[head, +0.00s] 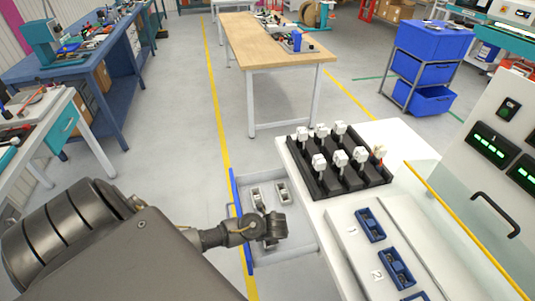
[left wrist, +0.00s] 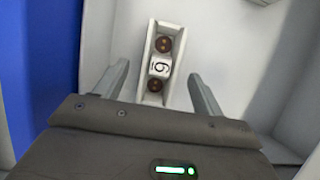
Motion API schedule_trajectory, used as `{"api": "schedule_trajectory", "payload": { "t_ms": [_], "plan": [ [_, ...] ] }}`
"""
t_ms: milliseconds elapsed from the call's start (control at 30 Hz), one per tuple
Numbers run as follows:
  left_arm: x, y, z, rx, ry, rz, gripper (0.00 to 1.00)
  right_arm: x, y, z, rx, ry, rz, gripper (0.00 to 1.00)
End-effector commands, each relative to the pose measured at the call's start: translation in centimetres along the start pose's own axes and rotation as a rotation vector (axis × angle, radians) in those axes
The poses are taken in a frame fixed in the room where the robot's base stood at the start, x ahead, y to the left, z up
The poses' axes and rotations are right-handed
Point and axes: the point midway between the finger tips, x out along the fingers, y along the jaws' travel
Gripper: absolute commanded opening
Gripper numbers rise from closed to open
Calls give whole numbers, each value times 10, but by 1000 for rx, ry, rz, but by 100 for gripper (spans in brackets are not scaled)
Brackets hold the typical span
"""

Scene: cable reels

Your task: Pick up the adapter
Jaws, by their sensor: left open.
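An adapter (left wrist: 161,64), a narrow pale bar with two round brown sockets and a dark printed number on white between them, lies in a pale tray in the left wrist view. My left gripper (left wrist: 160,76) is open, with one finger on each side of the adapter in the picture and no visible contact. In the head view my left gripper (head: 271,231) is over the blue-edged tray (head: 236,197). Two small pale pieces, one on the left (head: 257,197) and one on the right (head: 283,191), lie beyond it; which one the wrist view shows is unclear. My right gripper is out of view.
The tray's blue wall (left wrist: 40,62) is close on the left. A white bench with a black rack (head: 340,181) of white-topped parts and a numbered panel (head: 352,242) stands right of the tray. A wooden table (head: 262,42) stands beyond, across clear floor.

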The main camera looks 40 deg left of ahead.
Motion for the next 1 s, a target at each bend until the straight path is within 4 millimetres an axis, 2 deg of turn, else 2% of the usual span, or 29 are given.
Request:
{"api": "schedule_trajectory", "payload": {
  "t_ms": [100, 200, 467, 833, 1000],
  "plan": [
    [16, 0, 0, 1, 0, 2, 69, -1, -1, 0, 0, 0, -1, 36],
    [24, 0, 0, 0, -1, 1, 69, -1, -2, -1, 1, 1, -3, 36],
    [25, 0, 0, 0, -1, -1, 68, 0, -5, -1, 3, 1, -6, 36],
    [25, 0, 0, 0, 0, -1, 19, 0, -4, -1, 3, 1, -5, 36],
    [25, 0, 0, 0, -1, -1, 17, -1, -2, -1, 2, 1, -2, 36]
  ]
}}
